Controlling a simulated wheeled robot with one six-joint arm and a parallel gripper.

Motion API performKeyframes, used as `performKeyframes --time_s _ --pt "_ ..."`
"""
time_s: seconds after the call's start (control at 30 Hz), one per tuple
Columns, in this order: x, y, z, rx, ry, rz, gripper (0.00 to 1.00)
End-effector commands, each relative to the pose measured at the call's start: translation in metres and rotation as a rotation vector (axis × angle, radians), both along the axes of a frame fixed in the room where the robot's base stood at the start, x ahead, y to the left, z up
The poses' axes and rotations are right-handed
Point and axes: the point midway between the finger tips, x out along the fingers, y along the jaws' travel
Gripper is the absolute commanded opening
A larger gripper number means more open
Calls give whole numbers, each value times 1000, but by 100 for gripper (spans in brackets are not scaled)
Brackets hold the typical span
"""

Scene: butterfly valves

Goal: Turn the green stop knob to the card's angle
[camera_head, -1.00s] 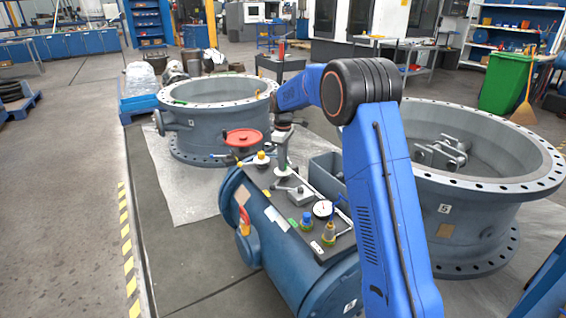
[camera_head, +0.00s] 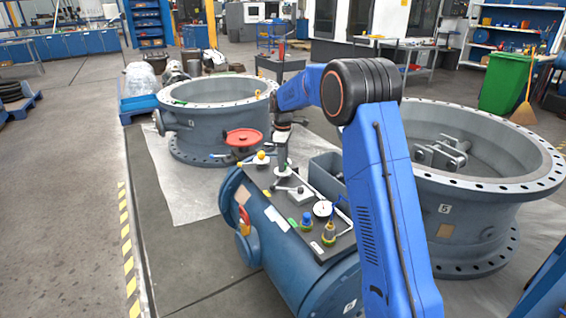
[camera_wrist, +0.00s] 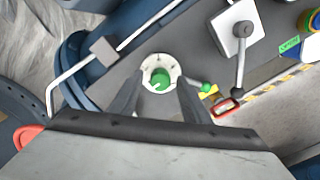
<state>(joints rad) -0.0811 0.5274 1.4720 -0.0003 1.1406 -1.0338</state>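The green stop knob (camera_wrist: 160,78) sits in a white round dial (camera_wrist: 148,67) with dark marks in the wrist view. A pale mark shows on its lower left part. My gripper (camera_wrist: 159,88) is open, its two dark fingers spread on either side of the dial's near edge. I cannot tell whether they touch it. In the head view my gripper (camera_head: 281,158) points down over the dark plate (camera_head: 268,182), hiding the knob. A small green tag with lettering (camera_wrist: 289,46) lies at the right; I cannot tell which card gives the angle.
A grey crank on a white square (camera_wrist: 239,28) stands beyond. A bent pale rod (camera_wrist: 70,72) runs at left. A red handwheel (camera_head: 243,137) stands behind the plate.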

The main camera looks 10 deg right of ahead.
Motion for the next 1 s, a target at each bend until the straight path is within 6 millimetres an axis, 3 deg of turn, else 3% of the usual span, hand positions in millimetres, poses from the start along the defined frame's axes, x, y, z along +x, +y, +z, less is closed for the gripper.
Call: performKeyframes --time_s 0.23,0.37,1.0 --pt "0 0 2 0 0 0 43" --pt "0 0 15 0 -2 0 43" --pt "1 0 137 0 -1 0 43"
